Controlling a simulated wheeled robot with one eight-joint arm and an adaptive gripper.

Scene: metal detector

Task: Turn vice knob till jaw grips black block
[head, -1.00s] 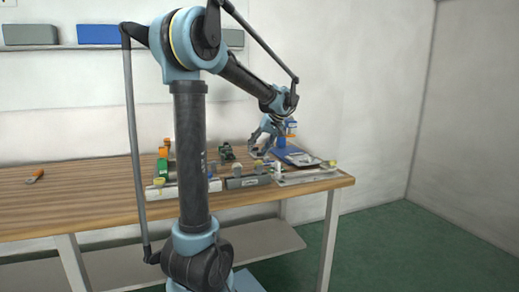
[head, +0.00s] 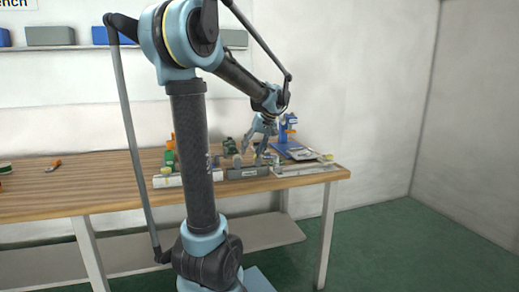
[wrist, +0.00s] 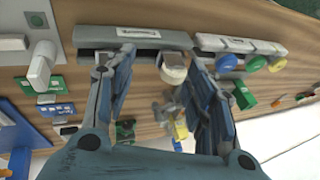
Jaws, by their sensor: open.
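My gripper (head: 262,150) points down over the front row of devices on the bench. In the wrist view its two blue fingers (wrist: 160,60) are spread wide, with nothing clamped between them. A cream round knob (wrist: 172,68) shows between the fingers, beside a long grey labelled box (wrist: 130,38); I cannot tell whether the fingers touch it. The grey box also shows in the head view (head: 248,172). A small dark green device (head: 230,146) stands behind it; I cannot tell whether it is the vice. I cannot make out the black block.
A white box with green, blue and yellow knobs (wrist: 240,44) sits beside the grey box. A blue stand (head: 287,135) is at the bench's right. A white lever device (wrist: 42,65) lies left in the wrist view. The wooden bench top (head: 100,190) is mostly clear at left.

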